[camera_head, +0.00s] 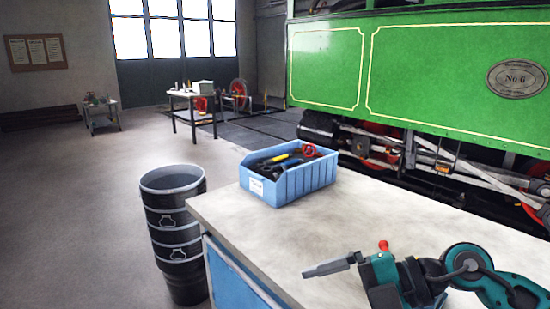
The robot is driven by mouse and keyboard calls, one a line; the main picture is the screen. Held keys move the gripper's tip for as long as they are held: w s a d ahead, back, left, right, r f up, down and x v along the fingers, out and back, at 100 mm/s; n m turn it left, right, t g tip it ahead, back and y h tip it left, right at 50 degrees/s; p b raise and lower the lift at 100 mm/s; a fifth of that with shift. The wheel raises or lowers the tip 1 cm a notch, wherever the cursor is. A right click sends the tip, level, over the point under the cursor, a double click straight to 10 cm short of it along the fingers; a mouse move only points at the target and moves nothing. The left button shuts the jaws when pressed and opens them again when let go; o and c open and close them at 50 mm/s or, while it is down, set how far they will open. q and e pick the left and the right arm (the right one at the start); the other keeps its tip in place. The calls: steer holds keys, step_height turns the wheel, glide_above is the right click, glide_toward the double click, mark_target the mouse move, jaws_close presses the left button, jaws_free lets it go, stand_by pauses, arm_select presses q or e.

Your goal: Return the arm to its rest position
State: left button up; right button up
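My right arm comes in from the lower right, low over the workbench top (265,222). Its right gripper (330,266) points left, with dark grey fingers seen nearly edge-on, so I cannot tell whether they are open or shut. No object shows clearly between them. A small red part (383,246) shows at the wrist; I cannot tell what it belongs to. My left gripper is not in view.
A blue bin (310,178) holding several tools stands at the bench's back edge. A black barrel (174,225) stands on the floor left of the bench. A green steam tram (430,75) is behind. The bench between bin and gripper is clear.

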step_height(320, 180, up, 9)
steer(key=w+a+m+t+y, duration=0.2)
steer(key=m+t+y, duration=0.2)
steer(key=m+t, duration=0.55)
steer(key=w+d+f+m+t+h, duration=0.2)
steer(key=d+f+m+t+h, duration=0.65)
steer(key=m+h, duration=0.6)
steer(key=s+d+f+m+g+h, duration=0.1)
steer(key=s+d+f+g+h, duration=0.15)
steer(key=s+f+g, duration=0.2)
steer(key=s+d+f+m+g+h, duration=0.1)
steer(key=s+d+f+g, duration=0.25)
steer(key=f, duration=0.25)
steer(key=s+a+f+g+y, duration=0.1)
steer(key=s+f+g, duration=0.3)
steer(key=s, duration=0.3)
steer(key=s+a+f+g, duration=0.1)
steer(key=s+f+g, duration=0.3)
steer(key=s+g, duration=0.15)
steer(key=w+a+f+t+y, duration=0.2)
steer(key=w+f+t, duration=0.4)
steer(key=f+t, duration=0.2)
steer(key=shift+w+a+f+n, duration=0.3)
steer(key=shift+a+f, duration=0.05)
steer(key=shift+f, duration=0.05)
